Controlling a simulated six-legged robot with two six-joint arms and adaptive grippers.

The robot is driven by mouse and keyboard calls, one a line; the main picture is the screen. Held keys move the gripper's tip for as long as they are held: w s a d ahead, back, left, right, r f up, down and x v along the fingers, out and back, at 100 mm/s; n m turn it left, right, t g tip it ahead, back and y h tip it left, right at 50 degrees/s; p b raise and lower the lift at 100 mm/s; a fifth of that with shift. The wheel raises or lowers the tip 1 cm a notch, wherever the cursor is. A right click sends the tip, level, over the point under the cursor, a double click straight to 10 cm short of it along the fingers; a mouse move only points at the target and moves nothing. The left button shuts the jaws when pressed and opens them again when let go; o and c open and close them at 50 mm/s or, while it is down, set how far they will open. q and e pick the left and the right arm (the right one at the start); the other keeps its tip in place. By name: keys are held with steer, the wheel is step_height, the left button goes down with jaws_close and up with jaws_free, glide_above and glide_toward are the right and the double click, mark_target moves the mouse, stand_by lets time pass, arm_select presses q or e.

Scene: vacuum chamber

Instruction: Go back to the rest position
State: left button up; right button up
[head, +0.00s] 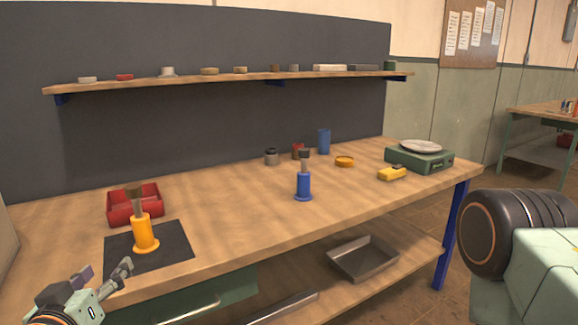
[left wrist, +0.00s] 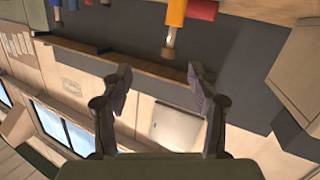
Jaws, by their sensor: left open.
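My left gripper (head: 104,272) is at the lower left in the head view, near the front edge of the workbench (head: 235,225). Its fingers are spread with nothing between them, as the left wrist view (left wrist: 158,75) also shows. An orange-bodied tool (head: 146,233) stands upright on a dark mat (head: 180,257), beyond the gripper and apart from it. The tool shows tilted at the top of the left wrist view (left wrist: 176,12). My right gripper is not in view.
A red bin (head: 120,211) sits behind the orange tool. A blue-bodied tool (head: 303,187) stands mid-bench. A yellow object (head: 391,173) and a green scale (head: 435,162) are at the right. A shelf (head: 240,79) runs above. A metal tray (head: 362,260) lies below the benchtop.

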arm_select(q)
steer(key=s+d+f+g+h, duration=0.2)
steer(key=s+d+f+g, duration=0.15)
steer(key=f, duration=0.45)
steer(key=s+d+f+g+h, duration=0.1)
steer(key=s+d+f+g, duration=0.25)
steer(key=f, duration=0.55)
steer(key=s+d+f+m+g, duration=0.1)
steer(key=s+f+g, duration=0.3)
steer(key=s+f, duration=0.3)
steer(key=s+d+f+m+g, duration=0.1)
steer(key=s+f+g, duration=0.4)
steer(key=s, duration=0.9)
steer(key=shift+d+f+m+y, duration=0.2)
steer(key=shift+f+m+y, duration=0.2)
steer(key=shift+f+m, duration=0.45)
steer(key=shift+s, duration=0.1)
